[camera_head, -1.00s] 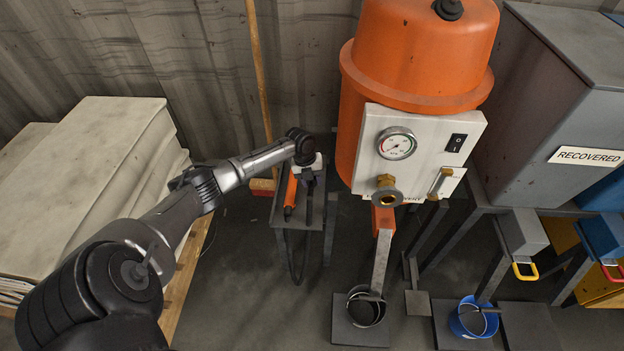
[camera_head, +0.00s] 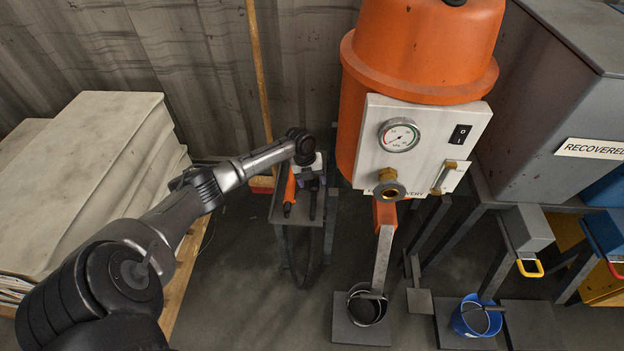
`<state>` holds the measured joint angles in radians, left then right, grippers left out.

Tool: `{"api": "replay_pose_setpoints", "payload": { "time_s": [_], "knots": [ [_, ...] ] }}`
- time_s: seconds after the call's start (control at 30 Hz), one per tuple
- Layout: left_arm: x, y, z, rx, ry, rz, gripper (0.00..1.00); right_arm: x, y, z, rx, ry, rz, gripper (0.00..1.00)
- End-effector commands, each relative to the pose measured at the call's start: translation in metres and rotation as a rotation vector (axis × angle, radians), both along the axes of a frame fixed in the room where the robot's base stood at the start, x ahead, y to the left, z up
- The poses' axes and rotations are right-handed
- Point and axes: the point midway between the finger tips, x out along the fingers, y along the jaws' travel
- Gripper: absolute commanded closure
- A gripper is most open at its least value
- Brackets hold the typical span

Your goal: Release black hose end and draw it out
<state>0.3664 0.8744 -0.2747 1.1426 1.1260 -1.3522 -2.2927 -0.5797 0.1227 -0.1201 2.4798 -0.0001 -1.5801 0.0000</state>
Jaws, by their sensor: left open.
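My left gripper (camera_head: 308,178) is open and points down over a small grey stand (camera_head: 281,214). A dark upright piece, apparently the black hose end (camera_head: 313,204), shows just below the fingers. Whether the fingers touch it is too small to tell. The black hose (camera_head: 303,284) hangs in a loop below the stand's front. An orange-handled tool (camera_head: 290,190) is on the stand, left of the gripper. My right gripper is out of view.
The orange tank (camera_head: 420,45) with its gauge panel (camera_head: 453,106) stands right of the gripper. Stacked pale slabs (camera_head: 85,180) are at left. A wooden pole (camera_head: 259,75) leans on the wall.

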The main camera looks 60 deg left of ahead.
Motion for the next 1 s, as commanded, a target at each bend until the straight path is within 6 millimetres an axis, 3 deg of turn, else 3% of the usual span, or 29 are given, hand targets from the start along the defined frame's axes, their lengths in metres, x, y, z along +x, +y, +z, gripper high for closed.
{"api": "replay_pose_setpoints", "payload": {
  "time_s": [0.2, 0.33, 0.7, 1.0],
  "knots": [
    [0.000, 0.000, 0.001, 0.001, 0.001, 0.000, 0.32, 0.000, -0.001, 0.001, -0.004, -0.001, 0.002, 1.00],
    [-0.001, 0.002, 0.013, 0.002, 0.000, 0.000, 0.32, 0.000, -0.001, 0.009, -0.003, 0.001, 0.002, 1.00],
    [-0.012, 0.015, 0.083, 0.001, 0.000, 0.000, 0.32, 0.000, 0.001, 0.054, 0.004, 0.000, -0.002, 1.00],
    [-0.018, 0.023, 0.123, 0.000, 0.000, 0.000, 0.32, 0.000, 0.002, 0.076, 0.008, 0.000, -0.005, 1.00]
  ]
}}
